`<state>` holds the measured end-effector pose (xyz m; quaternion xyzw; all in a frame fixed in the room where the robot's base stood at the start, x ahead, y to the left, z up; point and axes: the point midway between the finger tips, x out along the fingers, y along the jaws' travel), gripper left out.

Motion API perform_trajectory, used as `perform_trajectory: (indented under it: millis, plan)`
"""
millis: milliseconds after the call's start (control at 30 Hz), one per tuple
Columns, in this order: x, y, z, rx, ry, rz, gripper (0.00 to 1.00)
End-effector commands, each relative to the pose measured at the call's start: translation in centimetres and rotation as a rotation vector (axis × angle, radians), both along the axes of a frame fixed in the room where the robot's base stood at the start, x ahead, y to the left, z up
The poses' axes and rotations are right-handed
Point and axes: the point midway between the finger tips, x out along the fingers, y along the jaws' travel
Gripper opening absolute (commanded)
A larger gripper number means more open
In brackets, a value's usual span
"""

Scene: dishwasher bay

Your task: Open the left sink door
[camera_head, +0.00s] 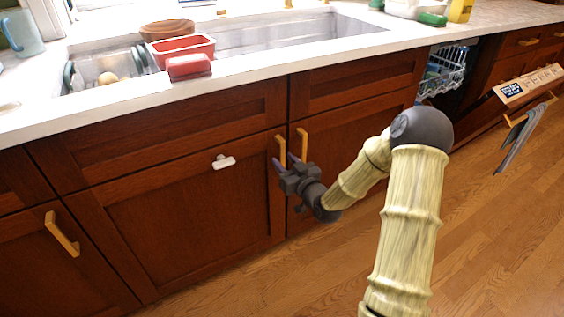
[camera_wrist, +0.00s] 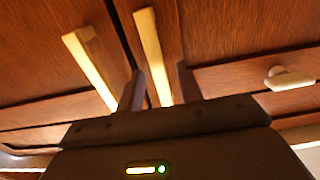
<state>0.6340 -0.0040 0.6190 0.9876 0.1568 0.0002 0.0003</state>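The left sink door (camera_head: 180,220) is a dark red-brown wooden panel under the sink and looks shut. Its upright gold handle (camera_head: 281,150) is near its top right edge. In the wrist view, which looks turned over, this handle (camera_wrist: 152,55) runs down between my two fingers. My gripper (camera_head: 284,163) is at the handle's lower part in the head view. The fingers of my gripper (camera_wrist: 163,85) are apart, one on each side of the handle, with gaps visible. Whether either finger touches it is hard to tell.
The right door's handle (camera_head: 303,143) is close beside; it also shows in the wrist view (camera_wrist: 91,68). A white latch-like piece (camera_head: 223,162) is on the left door's upper part. An open dishwasher (camera_head: 447,72) stands to the right. Wooden floor (camera_head: 250,280) in front is clear.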

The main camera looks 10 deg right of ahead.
Motion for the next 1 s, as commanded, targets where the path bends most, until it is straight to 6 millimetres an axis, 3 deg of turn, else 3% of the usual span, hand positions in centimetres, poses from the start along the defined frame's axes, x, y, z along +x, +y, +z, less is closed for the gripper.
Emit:
perform_trajectory:
  millis: [200,467,600,667,1000]
  plan:
    - [1.8,0.6,-0.1,0.001,0.0,-0.001,0.36]
    - [1.9,0.6,0.0,0.001,0.001,-0.001,0.36]
    - [1.9,0.6,0.0,0.001,0.001,-0.001,0.09]
    - [1.9,0.6,0.0,0.001,0.001,-0.001,0.0]
    - [1.8,0.6,0.0,0.0,0.001,-0.004,0.0]
